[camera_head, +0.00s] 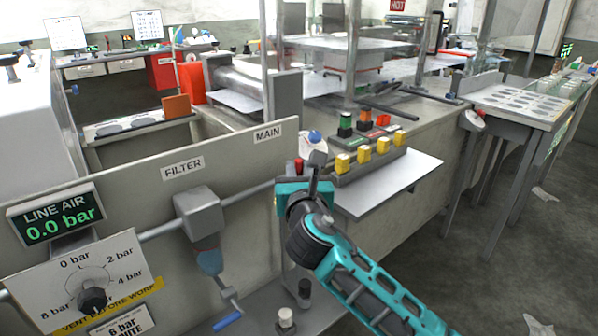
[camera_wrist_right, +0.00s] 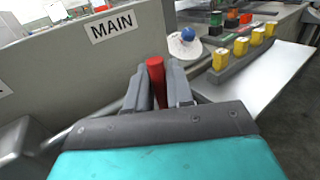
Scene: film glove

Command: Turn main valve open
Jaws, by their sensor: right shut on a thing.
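The main valve's red handle (camera_wrist_right: 156,80) stands below the MAIN label (camera_wrist_right: 111,27) in the right wrist view. My right gripper (camera_wrist_right: 157,90) is shut on this handle, with a dark finger on each side of it. In the head view the red handle (camera_head: 299,165) shows as a small piece behind my right gripper (camera_head: 317,172). The rest of the valve body is hidden behind my gripper. The line air display (camera_head: 57,214) reads 0.0 bar. My left gripper is not in view.
A filter unit (camera_head: 200,214) hangs on the pipe to the left, with a blue-tipped lever (camera_head: 228,321) below. A pressure dial (camera_head: 93,299) is at the lower left. Yellow buttons (camera_head: 364,153) stand in a row beside a white sheet (camera_head: 392,181) on the right.

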